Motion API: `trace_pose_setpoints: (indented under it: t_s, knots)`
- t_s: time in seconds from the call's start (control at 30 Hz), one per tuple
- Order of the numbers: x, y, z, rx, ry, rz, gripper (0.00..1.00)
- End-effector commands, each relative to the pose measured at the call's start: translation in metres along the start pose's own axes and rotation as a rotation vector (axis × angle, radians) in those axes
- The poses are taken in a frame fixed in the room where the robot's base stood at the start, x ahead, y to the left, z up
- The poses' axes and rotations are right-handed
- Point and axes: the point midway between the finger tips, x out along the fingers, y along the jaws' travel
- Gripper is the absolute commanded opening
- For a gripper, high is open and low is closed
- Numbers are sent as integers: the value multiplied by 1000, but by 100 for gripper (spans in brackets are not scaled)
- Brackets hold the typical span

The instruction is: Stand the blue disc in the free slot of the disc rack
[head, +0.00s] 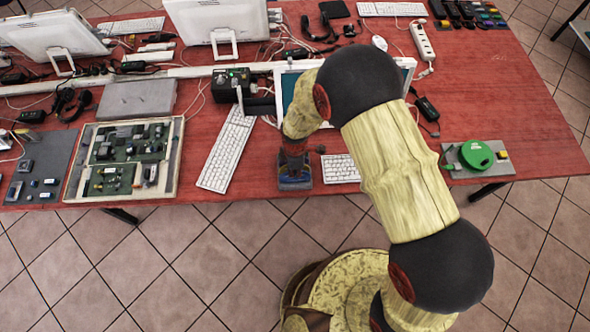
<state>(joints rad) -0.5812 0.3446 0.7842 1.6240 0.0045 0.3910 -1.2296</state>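My arm reaches over the front edge of the red table, and my gripper (294,170) points down there. Something blue (293,184), perhaps the blue disc, shows small and partly covered right at the fingertips, on or over a small grey plate (306,184). I cannot tell whether the fingers are open or shut on it. A round green thing (476,153) lies on a grey board (462,171) at the right, with a small yellow block (502,155) beside it. I cannot make out a disc rack or its free slot for certain.
A white keyboard (227,150) lies left of my gripper, and another keyboard (341,168) lies close on its right. A black box (231,84) with cables stands behind. A framed circuit board (125,158) lies at the left. The red table (530,120) is bare at the far right.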

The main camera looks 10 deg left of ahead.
Motion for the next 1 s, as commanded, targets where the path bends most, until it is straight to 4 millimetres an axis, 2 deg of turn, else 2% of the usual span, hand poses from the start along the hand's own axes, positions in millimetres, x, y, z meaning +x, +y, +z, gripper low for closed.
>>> trace_pose_setpoints:
  t_s: [0.13, 0.47, 0.5, 0.83, 1.0]
  knots:
    - [7, 0, 0, 0, 0, 1, 0]
    - [7, 0, 0, 0, 0, 1, 0]
    - [7, 0, 0, 0, 0, 1, 6]
    - [7, 0, 0, 0, 0, 1, 25]
    - [7, 0, 0, 0, 0, 1, 26]
